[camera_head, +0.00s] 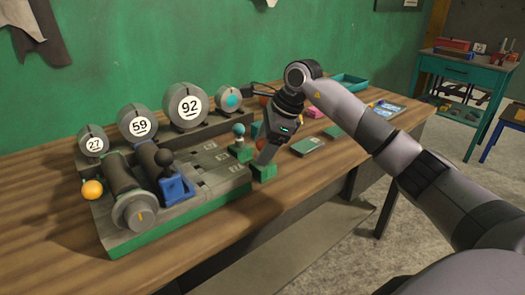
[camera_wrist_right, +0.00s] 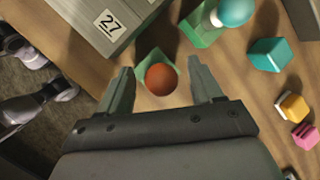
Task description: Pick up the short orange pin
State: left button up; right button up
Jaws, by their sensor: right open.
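The short orange pin shows in the right wrist view as an orange ball (camera_wrist_right: 160,79) over a small green base. It stands on the wooden table beside the grey console. My right gripper (camera_wrist_right: 162,84) is open, with one finger to each side of the ball; I cannot tell whether either finger touches it. In the head view my right gripper (camera_head: 264,155) points down just right of the console's near corner, above a green block (camera_head: 263,172). My left gripper is not in view.
A teal-topped pin (camera_wrist_right: 235,12) on a green base stands close by. A teal cube (camera_wrist_right: 270,55), a yellow block (camera_wrist_right: 293,107) and a pink block (camera_wrist_right: 304,135) lie to the right. The console (camera_head: 205,172) with numbered dials fills the table's left part.

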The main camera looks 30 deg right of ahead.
jog(key=shift+f, duration=0.1)
jog(key=shift+c, duration=0.3)
jog(key=c, duration=1.1)
jog(key=shift+r+p, duration=1.15)
jog(key=shift+r, duration=8.85)
